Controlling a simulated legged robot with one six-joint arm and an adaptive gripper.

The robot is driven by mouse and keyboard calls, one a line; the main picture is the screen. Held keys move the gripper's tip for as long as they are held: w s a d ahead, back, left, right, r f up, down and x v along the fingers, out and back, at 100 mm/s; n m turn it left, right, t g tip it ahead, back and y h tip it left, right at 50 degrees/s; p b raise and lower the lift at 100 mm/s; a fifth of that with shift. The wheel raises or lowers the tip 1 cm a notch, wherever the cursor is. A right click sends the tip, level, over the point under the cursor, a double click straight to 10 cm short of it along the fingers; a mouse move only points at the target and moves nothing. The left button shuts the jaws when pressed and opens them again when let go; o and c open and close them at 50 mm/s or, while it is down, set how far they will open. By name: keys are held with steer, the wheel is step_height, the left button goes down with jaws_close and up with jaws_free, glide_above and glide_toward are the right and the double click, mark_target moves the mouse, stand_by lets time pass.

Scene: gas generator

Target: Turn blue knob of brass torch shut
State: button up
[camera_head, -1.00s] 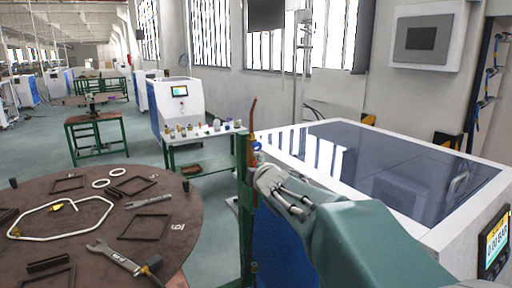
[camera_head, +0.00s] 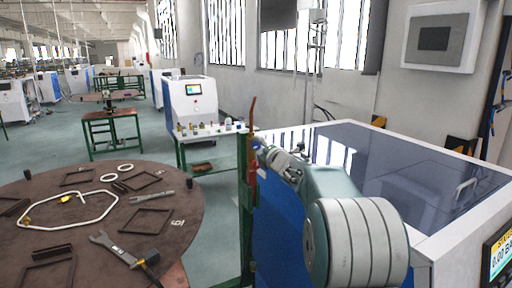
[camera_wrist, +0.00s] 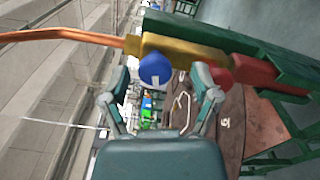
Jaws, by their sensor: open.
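The brass torch (camera_wrist: 195,52) crosses the top of the wrist view, with a copper tube (camera_wrist: 60,35) to the left and a red part (camera_wrist: 255,73) to the right. Its blue knob (camera_wrist: 155,68) faces the wrist camera, with a white mark on it. My gripper (camera_wrist: 161,82) is open, with one finger on each side of the knob in this view; I cannot tell whether either finger touches it. In the head view the torch stands upright at a green post (camera_head: 246,200), its copper tube (camera_head: 252,112) pointing up, and my gripper (camera_head: 264,150) reaches it from the right.
A round brown table (camera_head: 185,225) with a wrench (camera_head: 118,252), square frames and a bent white tube stands at left. A white machine with a dark glass top (camera_head: 400,165) fills the right side. A green bench (camera_head: 205,150) with small items stands behind the post.

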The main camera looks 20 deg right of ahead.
steer(key=shift+w+d, duration=0.45)
steer(key=shift+w, duration=0.35)
steer(key=shift+w+a, duration=0.15)
steer(key=shift+a, duration=0.15)
steer(key=shift+a+r, duration=0.1)
steer(key=shift+a, duration=0.85)
steer(key=shift+c, duration=0.6)
steer(key=c, duration=0.5)
steer(key=shift+d, duration=0.3)
jaws_close()
steer(key=shift+d, duration=0.5)
steer(key=shift+a, duration=0.45)
